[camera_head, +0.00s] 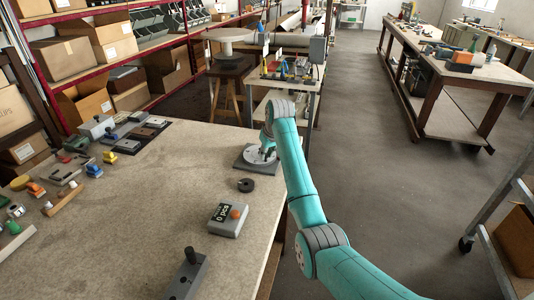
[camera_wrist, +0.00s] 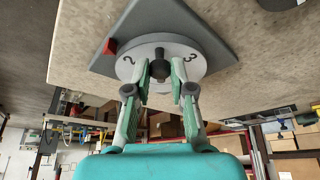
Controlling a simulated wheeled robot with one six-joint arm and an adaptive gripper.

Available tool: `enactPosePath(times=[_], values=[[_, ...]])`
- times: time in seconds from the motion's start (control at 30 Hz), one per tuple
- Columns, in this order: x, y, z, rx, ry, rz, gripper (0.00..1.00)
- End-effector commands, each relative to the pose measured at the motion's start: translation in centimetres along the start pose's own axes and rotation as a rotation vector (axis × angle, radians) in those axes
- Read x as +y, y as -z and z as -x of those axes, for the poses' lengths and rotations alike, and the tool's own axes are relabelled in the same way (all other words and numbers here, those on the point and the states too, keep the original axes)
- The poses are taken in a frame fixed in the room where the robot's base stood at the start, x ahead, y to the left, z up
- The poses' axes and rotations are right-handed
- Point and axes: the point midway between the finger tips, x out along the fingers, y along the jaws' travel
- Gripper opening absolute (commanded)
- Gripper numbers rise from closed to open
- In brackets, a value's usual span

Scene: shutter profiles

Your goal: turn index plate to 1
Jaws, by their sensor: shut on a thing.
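The index plate (camera_wrist: 196,62) is a light round disc with a dark central knob (camera_wrist: 160,69), set on a dark grey square base (camera_wrist: 150,20). In the wrist view the numerals 2 and 3 show on the disc; 2 is nearest the red marker (camera_wrist: 110,46) on the base. My gripper (camera_wrist: 160,75) has its fingers on both sides of the knob and is shut on it. In the head view the index plate (camera_head: 256,158) sits near the table's right edge, with my gripper above it and partly hidden by my arm. The numeral 1 is not visible.
On the table (camera_head: 140,220) a dark ring (camera_head: 246,185) lies close to the base. A grey counter box (camera_head: 228,219) and a grey block with a black peg (camera_head: 186,275) stand nearer. Several small parts lie at the left. The table's middle is clear.

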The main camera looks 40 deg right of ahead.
Motion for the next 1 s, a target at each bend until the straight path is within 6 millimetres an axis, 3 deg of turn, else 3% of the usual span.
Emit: enactPosePath(times=[0.27,1.0], values=[[-1.1,0.1,-0.1,0.000,-0.060,-0.144,0.00],[-4.6,2.0,-0.7,0.000,-0.326,-0.787,0.00]])
